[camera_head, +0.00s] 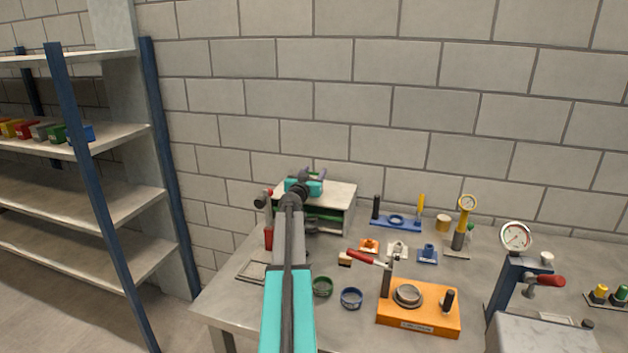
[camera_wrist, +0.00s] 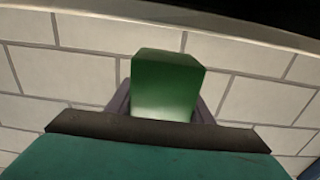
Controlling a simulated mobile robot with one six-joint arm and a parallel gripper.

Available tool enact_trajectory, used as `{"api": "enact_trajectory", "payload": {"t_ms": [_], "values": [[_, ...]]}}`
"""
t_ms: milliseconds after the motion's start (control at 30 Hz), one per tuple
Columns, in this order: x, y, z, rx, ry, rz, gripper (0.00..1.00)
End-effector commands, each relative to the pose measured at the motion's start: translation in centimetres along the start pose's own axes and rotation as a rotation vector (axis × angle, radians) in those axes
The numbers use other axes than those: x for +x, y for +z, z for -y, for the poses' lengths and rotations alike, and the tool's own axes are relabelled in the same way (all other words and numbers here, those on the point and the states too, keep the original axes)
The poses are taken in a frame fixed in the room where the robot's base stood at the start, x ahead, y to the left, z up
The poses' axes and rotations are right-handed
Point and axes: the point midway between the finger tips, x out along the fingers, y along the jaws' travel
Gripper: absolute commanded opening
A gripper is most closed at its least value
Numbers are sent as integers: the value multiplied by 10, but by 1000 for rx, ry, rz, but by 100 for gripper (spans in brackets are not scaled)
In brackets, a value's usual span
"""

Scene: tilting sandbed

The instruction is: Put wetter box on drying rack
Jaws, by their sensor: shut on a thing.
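My gripper (camera_head: 312,173) is at the back left of the workbench, above a small open-fronted grey cabinet (camera_head: 340,195). In the wrist view its purple fingers (camera_wrist: 162,100) are shut on a green box (camera_wrist: 165,82), with the block wall behind it. The box is mostly hidden in the head view. No label or wetness shows on it, and I see no second box to compare it with on the bench. I cannot tell for certain which thing is the drying rack; a flat pale frame (camera_head: 250,271) lies at the bench's left edge.
Shelving (camera_head: 120,135) at the left holds several small coloured boxes (camera_head: 45,131). A green ring (camera_head: 322,287), a blue ring (camera_head: 351,298), an orange fixture (camera_head: 425,317) and gauge stands (camera_head: 516,236) crowd the bench. The wall is close behind.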

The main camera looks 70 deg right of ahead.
Motion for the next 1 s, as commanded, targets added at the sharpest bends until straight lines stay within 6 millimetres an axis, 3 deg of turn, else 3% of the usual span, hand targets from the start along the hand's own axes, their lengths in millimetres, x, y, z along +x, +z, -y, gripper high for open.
{"api": "enact_trajectory", "payload": {"t_ms": [200, 667, 700, 767, 800, 1000], "values": [[-1, 22, 0, -1, -1, 0, 18], [-1, 24, 1, 0, -1, -1, 18], [-1, 25, 1, 0, -1, -1, 52], [-1, 25, 1, 0, -1, -1, 62], [-1, 25, 1, 0, -1, 0, 66], [-1, 25, 1, 0, -2, 0, 66]]}}
